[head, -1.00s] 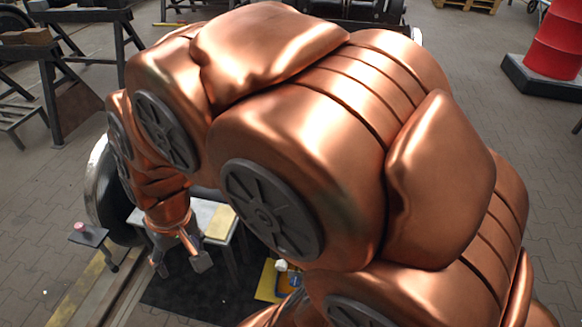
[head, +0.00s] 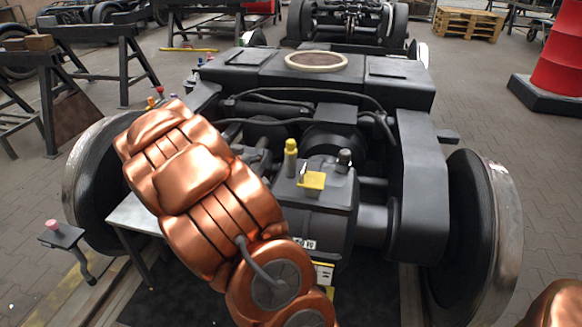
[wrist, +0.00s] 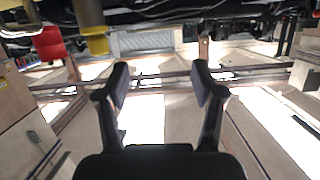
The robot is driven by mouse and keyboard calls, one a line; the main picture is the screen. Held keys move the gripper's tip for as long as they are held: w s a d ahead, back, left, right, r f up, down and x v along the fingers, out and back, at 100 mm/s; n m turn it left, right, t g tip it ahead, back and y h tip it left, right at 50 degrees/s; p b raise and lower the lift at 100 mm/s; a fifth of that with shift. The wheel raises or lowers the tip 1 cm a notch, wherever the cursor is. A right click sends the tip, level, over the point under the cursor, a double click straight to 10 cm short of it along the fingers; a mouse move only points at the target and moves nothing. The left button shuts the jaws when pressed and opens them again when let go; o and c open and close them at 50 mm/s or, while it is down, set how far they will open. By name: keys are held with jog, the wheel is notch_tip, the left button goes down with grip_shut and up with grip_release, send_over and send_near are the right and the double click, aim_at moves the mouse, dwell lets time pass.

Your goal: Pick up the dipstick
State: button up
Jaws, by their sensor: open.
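A short yellow upright piece (head: 291,158), which looks like the dipstick's grip, stands on the dark gearbox housing (head: 320,208) in the middle of the bogie in the head view. Its lower part is hidden in the housing. A yellow cylinder (wrist: 97,42) shows at the upper left of the wrist view, which appears upside down; I cannot tell for certain that it is the same piece. My gripper (wrist: 163,76) is open, with nothing between its fingers. The yellow cylinder lies outside the fingers, beyond the left one. In the head view my gripper is hidden behind my arm.
A yellow plate (head: 312,181) and a dark knob (head: 344,157) are close to the upright piece. Large wheels (head: 480,225) flank the bogie. A grey table (head: 135,216) is at the left. A red barrel (head: 556,50) stands at the far right.

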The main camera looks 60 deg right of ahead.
aim_at(288, 148)
jog(key=s+d+f+g+h+b, duration=0.1)
jog(key=s+d, duration=0.1)
jog(key=s+d+f+m+g+h+b, duration=0.1)
jog(key=s+d, duration=0.1)
jog(key=s+d+f+m+g+h+b, duration=0.1)
jog(key=s+d+h, duration=0.1)
jog(key=shift+s+d+g, duration=0.35)
jog(key=shift+d+g, duration=0.05)
jog(key=shift+d, duration=0.5)
jog(key=shift+w+d+b, duration=0.2)
jog(key=shift+d+b, duration=0.35)
jog(key=shift+d, duration=1.1)
jog(key=shift+w+d+b, duration=0.2)
jog(key=shift+d+b, duration=0.3)
jog(key=shift+d, duration=1.15)
jog(key=shift+c, duration=0.3)
